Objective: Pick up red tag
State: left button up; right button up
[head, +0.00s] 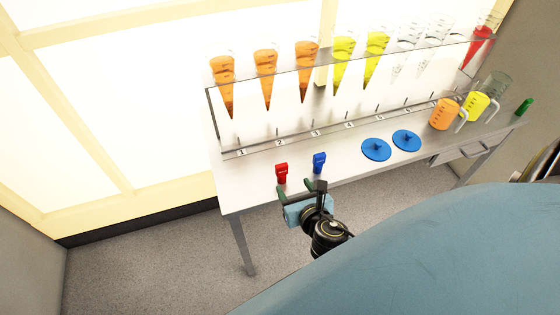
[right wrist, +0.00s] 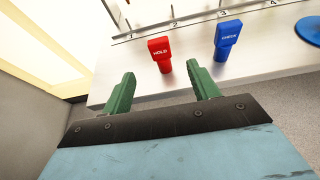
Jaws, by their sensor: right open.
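The red tag (head: 281,172) stands upright near the front edge of the white table, below the numbered strip. In the right wrist view the red tag (right wrist: 160,54) shows the word HOLD and lies ahead of the gap between the fingers. My right gripper (head: 298,187) is open and empty, at the table's front edge, just short of the tag and not touching it. Its two green fingers (right wrist: 159,88) are spread apart in the right wrist view. My left gripper is not in view.
A blue tag (head: 319,162) stands close to the right of the red one. Blue lids (head: 376,150) and jugs (head: 444,114) stand further right. A rack (head: 280,143) with orange, yellow, clear and red cones runs behind. The table left of the red tag is clear.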

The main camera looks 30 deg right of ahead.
aim_at(284, 172)
jog(key=b+x, duration=0.4)
jog(key=x, duration=0.3)
jog(key=shift+d+f, duration=0.15)
jog(key=shift+f, duration=0.05)
jog(key=shift+w+d+f, duration=0.1)
jog(key=shift+w, duration=0.35)
jog(key=b+x, duration=0.4)
jog(key=shift+w+f+b, duration=0.2)
jog(key=shift+f+b, duration=0.15)
jog(key=shift+f, duration=0.1)
jog(key=shift+w+d+f, duration=0.1)
jog(key=shift+w, duration=0.15)
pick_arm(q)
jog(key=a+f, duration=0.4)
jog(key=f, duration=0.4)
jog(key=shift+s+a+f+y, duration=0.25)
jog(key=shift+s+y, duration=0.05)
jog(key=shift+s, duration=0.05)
pick_arm(e)
jog(key=c, duration=1.1)
